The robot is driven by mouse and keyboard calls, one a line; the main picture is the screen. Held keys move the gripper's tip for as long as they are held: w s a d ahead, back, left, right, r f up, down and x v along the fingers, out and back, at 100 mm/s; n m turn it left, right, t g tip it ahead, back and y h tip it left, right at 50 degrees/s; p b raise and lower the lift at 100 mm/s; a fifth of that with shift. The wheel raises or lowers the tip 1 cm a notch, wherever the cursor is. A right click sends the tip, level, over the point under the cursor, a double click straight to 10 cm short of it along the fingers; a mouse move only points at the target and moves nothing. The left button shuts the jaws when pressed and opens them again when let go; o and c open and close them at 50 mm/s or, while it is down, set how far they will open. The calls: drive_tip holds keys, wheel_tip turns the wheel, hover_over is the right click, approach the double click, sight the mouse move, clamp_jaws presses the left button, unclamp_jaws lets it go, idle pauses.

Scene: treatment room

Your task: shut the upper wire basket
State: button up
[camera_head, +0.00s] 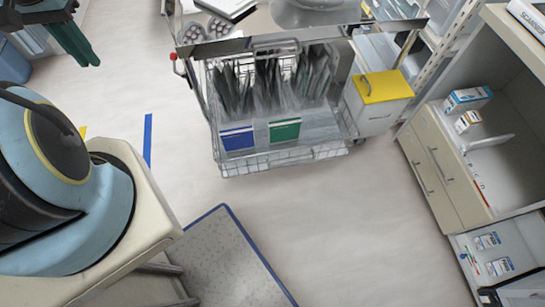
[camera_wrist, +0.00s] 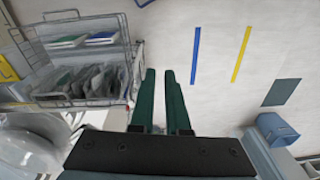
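The upper wire basket (camera_head: 287,159) stands out from under the steel top of a cart. It holds several grey pouches (camera_head: 270,85), with a blue-labelled packet (camera_head: 237,138) and a green-labelled packet (camera_head: 285,130) in front of them. A wire handle (camera_head: 276,47) shows near the cart's top edge. In the wrist view the basket's wire frame (camera_wrist: 25,60) is at the left. My gripper (camera_head: 90,61), with dark green fingers, is at the top left of the head view, apart from the basket. In the wrist view its fingers (camera_wrist: 160,72) are apart, with bare floor between them.
A yellow-lidded bin (camera_head: 384,86) hangs at the cart's right. A beige drawer cabinet (camera_head: 440,170) stands at the right. A blue bin (camera_wrist: 275,130) is at the right in the wrist view. Floor before the cart is clear.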

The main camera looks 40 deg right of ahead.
drive_tip(key=d+f+m+b, duration=0.1)
drive_tip(key=d+f+m, duration=0.1)
drive_tip(key=f+m, duration=0.1)
drive_tip(key=s+d+f+m+g+b, duration=0.1)
drive_tip(key=d+f+m+b, duration=0.1)
drive_tip(key=d+f, duration=0.1)
drive_tip(key=d+f+m+b, duration=0.1)
drive_tip(key=d+f+m, duration=0.1)
drive_tip(key=f+m, duration=0.1)
drive_tip(key=shift+s+d+f+m+b, duration=0.15)
drive_tip(key=shift+s+f+m+b, duration=0.15)
drive_tip(key=shift+f, duration=0.3)
clamp_jaws()
drive_tip(key=m+g+y+b, duration=0.25)
drive_tip(key=m+b, duration=1.05)
drive_tip(key=m, duration=1.3)
hover_over(264, 157)
drive_tip(key=s, duration=0.1)
wheel_tip(264, 157, down, 23)
drive_tip(key=shift+g+h, duration=0.35)
drive_tip(key=x, duration=0.3)
drive_tip(key=w+x, duration=0.1)
drive_tip(key=x, duration=0.4)
drive_tip(key=shift+w+f, duration=0.2)
drive_tip(key=shift+f, duration=0.35)
drive_tip(key=shift+w+d, duration=0.25)
drive_tip(key=shift+w, duration=0.4)
drive_tip(key=shift+w, duration=0.1)
